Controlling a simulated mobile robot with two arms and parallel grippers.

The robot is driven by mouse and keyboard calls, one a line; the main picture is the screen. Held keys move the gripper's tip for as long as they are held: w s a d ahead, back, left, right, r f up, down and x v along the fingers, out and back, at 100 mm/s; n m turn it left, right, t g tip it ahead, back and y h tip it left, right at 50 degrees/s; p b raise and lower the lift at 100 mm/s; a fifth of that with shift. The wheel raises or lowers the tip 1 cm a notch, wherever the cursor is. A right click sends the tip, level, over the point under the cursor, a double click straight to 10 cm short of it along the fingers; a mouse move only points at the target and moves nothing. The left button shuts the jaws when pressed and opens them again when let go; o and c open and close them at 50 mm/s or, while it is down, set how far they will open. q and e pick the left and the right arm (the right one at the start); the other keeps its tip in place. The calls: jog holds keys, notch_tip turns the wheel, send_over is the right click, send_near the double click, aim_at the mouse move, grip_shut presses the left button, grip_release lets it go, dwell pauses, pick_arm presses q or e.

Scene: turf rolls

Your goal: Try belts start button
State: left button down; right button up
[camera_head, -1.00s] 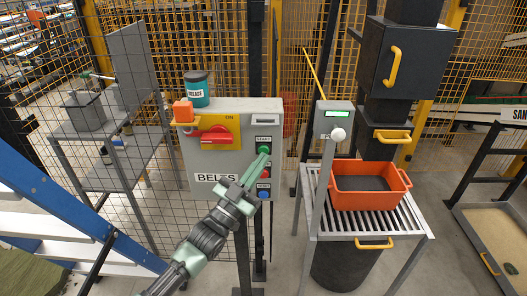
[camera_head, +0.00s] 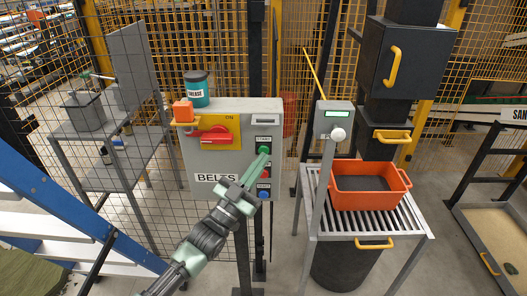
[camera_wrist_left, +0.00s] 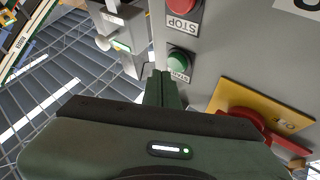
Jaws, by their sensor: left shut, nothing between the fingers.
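The grey control box labelled BELTS (camera_head: 204,160) stands in the middle of the head view. Its green START button (camera_head: 264,150) is at the top of a column, above a red button (camera_head: 266,171) and a blue one (camera_head: 264,192). The green button also shows in the left wrist view (camera_wrist_left: 181,62), beside the red STOP button (camera_wrist_left: 181,4). My left gripper (camera_head: 263,156) is shut and empty, its tips at or just in front of the START button. I cannot tell whether they touch it. In the wrist view its fingers (camera_wrist_left: 160,88) end beside the button. My right gripper is not in view.
To the right are a post with a white knob (camera_head: 338,134) and an orange crate (camera_head: 371,197) on a slatted stand.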

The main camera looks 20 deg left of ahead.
pick_arm(q)
jog(key=shift+w, duration=0.15)
jog(key=shift+w+a, duration=0.1)
jog(key=shift+w, duration=0.2)
jog(key=shift+w+a+b, duration=0.15)
jog(key=shift+w+b, duration=0.25)
jog(key=shift+b, duration=0.1)
dwell(0.6)
jog(key=shift+s, duration=0.1)
jog(key=shift+s+d+p, duration=0.25)
jog(key=shift+s+p, duration=0.25)
jog(key=shift+s, duration=0.25)
jog(key=s+p, duration=0.1)
jog(key=s, duration=0.1)
jog(key=s+d+p, duration=0.1)
jog(key=s, duration=0.1)
jog(key=shift+s+d, duration=0.2)
jog(key=shift+s, duration=0.2)
